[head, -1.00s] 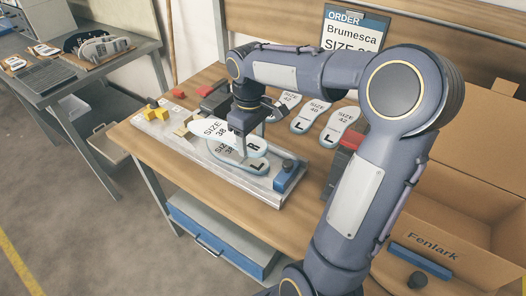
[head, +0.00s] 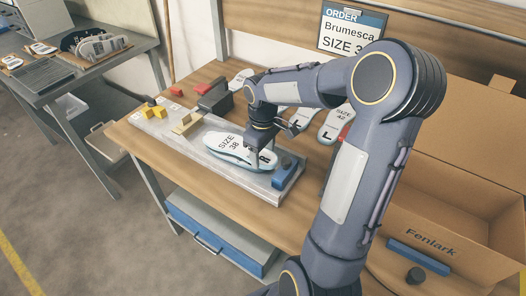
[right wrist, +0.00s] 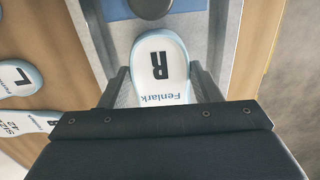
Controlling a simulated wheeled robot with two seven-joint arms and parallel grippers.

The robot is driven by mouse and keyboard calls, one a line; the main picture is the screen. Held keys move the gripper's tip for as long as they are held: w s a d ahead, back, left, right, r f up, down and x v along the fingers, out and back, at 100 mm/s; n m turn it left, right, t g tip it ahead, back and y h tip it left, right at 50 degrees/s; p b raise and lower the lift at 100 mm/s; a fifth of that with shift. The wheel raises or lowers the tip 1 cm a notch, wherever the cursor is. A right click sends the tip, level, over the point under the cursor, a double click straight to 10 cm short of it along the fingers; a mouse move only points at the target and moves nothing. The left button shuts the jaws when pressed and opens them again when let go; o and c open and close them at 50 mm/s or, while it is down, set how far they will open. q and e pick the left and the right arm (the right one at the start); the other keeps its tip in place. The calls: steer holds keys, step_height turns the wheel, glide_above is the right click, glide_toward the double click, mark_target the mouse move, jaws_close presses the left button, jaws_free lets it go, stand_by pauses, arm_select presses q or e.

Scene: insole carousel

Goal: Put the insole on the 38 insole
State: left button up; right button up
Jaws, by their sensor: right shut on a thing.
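A white insole marked SIZE 38 (head: 225,144) lies low over the metal tray (head: 202,156) on the workbench. Its R and Fenlark end (right wrist: 160,62) shows in the right wrist view. My right gripper (head: 262,150) is shut on this insole near that end; in the right wrist view its fingers (right wrist: 162,84) stand on either side of the insole. The other size 38 insole is covered from above; only pale blue edging shows low around the stack, and I cannot tell whether the two touch. My left gripper is not in view.
A blue clamp block (head: 285,174) sits at the tray's right end, with yellow blocks (head: 154,110) at its left. More insoles (head: 334,124) lie behind my arm. An open cardboard box (head: 440,205) stands at the right. An order board (head: 350,32) is at the back.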

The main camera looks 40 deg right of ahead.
steer(key=shift+f+b, duration=0.35)
steer(key=shift+f, duration=0.25)
steer(key=o, duration=1)
steer(key=shift+r, duration=0.1)
steer(key=shift+r+p, duration=0.25)
steer(key=shift+p, duration=0.05)
step_height(320, 180, up, 12)
steer(key=s+a+f+m+t+y, duration=0.1)
steer(key=s+a+t, duration=0.1)
steer(key=s+a, duration=0.3)
steer(key=s+a+f+m+t+y, duration=0.1)
steer(key=s+a+m, duration=0.1)
steer(key=s+a, duration=0.3)
steer(key=s+a+f+m+t+y+p, duration=0.1)
steer(key=s+a+t, duration=0.1)
steer(key=s+a, duration=0.4)
steer(key=shift+s+a+f+m+t+y, duration=0.1)
steer(key=shift+s+f+m+t+y, duration=0.1)
steer(key=shift+f+m+t+y, duration=0.15)
